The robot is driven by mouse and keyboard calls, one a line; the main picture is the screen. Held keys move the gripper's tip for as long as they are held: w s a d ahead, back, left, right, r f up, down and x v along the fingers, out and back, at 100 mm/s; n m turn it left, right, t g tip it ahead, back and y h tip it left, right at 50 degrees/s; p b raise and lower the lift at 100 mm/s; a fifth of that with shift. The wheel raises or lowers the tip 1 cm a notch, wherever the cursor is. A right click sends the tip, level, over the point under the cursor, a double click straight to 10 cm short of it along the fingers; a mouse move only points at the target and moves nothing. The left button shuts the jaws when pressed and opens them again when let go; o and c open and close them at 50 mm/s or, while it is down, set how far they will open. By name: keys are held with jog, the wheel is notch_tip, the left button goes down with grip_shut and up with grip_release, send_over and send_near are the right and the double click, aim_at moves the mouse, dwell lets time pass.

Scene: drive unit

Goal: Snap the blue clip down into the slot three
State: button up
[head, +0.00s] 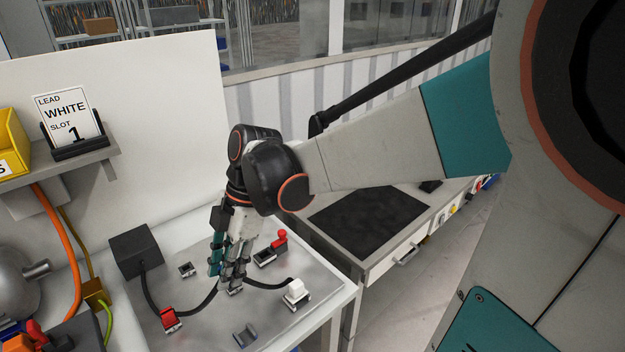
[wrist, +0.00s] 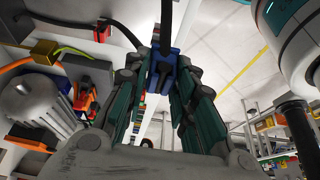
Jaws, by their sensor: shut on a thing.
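My gripper (head: 232,284) points down over the grey metal plate (head: 205,335), with its fingertips low near the plate. In the wrist view my gripper (wrist: 166,75) is shut on the blue clip (wrist: 162,68), with a black cable (wrist: 166,22) at it. The head view mostly hides the blue clip behind the fingers. A small holder-like piece (head: 236,291) shows just under the fingertips; I cannot tell whether the clip touches it. Other slot holders sit on the plate at the left (head: 187,269), the right back (head: 264,258) and the front (head: 245,335). No slot number is readable on them.
The cable runs from a dark box (head: 136,251) past a red clip (head: 170,318) and my gripper to a white clip (head: 295,293). A sign (head: 70,118) reads "LEAD WHITE SLOT 1". A motor (head: 20,280) is at left.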

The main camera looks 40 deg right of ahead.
jog(key=w+d, duration=0.2)
jog(key=w, duration=0.5)
jog(key=w+d+b, duration=0.1)
jog(key=w+d, duration=0.2)
jog(key=w, duration=0.4)
jog(key=shift+f+b, duration=0.1)
jog(key=shift+b, duration=0.2)
notch_tip(320, 180, down, 14)
jog(key=b, duration=0.9)
dwell(1.3)
jog(key=shift+f, duration=0.1)
jog(key=shift+f+b, duration=0.95)
jog(key=shift+f, duration=0.4)
jog(key=shift+f, duration=0.2)
dwell(0.8)
jog(key=shift+f+b, duration=0.85)
jog(key=shift+f, duration=0.35)
